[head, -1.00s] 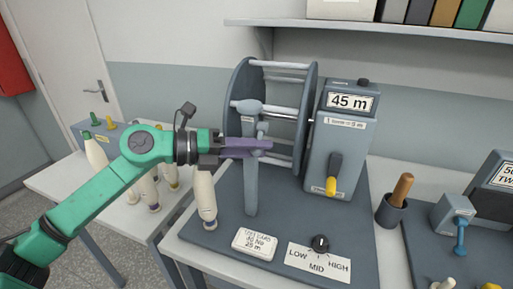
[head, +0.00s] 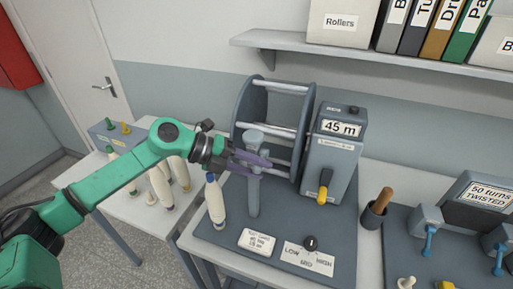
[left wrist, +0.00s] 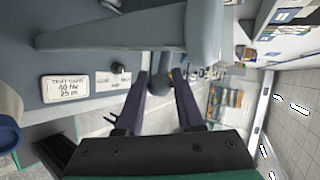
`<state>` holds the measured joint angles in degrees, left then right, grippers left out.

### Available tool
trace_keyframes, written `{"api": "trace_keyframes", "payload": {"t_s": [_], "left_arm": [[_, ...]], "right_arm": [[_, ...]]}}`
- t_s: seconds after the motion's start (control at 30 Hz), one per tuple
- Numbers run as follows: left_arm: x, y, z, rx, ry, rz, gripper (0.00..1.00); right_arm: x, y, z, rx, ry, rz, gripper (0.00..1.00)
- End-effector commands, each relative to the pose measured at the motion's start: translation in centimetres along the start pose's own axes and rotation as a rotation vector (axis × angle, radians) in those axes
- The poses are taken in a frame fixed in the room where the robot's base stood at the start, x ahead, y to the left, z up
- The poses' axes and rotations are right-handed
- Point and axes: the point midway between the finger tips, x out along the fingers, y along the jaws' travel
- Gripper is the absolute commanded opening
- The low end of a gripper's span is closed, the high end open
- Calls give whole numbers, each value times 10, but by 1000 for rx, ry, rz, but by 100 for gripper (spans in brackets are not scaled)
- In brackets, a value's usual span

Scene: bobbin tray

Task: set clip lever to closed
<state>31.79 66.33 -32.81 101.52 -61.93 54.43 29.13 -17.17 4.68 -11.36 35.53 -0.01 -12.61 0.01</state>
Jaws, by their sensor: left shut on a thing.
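A blue-grey post (head: 253,195) with a clip at its top (head: 254,135) stands in front of the winding reel (head: 243,105). My left gripper (head: 262,163) has its purple fingers around the clip lever beside the post, just below the top. In the left wrist view, the blue-grey clip lever (left wrist: 160,82) shows between the two finger tips (left wrist: 161,75), and the gripper is shut on it. The fingers hide much of the lever in the head view, so its exact angle is unclear. My right gripper is not in view.
A bobbin (head: 215,203) stands left of the post, with several more on the side table. A card (head: 257,241), a LOW/MID/HIGH dial (head: 310,243) and the 45 m counter box (head: 332,155) are near. A cup with a wooden handle (head: 373,215) stands to the right.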

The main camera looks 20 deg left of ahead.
Motion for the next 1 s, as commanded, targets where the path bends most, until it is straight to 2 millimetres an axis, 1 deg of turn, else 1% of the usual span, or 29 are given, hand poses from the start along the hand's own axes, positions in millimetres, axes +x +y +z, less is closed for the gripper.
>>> {"api": "trace_keyframes", "payload": {"t_s": [0.03, 0.1, 0.23, 0.7, 1.0], "left_arm": [[-6, -13, 1, -31, 18, 14, 0], [-7, -14, 1, -81, 49, 43, 0], [-8, -16, 2, -177, 107, 94, 0], [-12, -29, 8, -501, 302, 271, 0], [-13, -34, 11, -626, 377, 340, 0]], "right_arm": [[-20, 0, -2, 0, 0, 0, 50], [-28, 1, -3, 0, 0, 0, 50], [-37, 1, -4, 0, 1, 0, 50], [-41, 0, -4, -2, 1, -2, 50], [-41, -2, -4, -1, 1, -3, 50]]}}
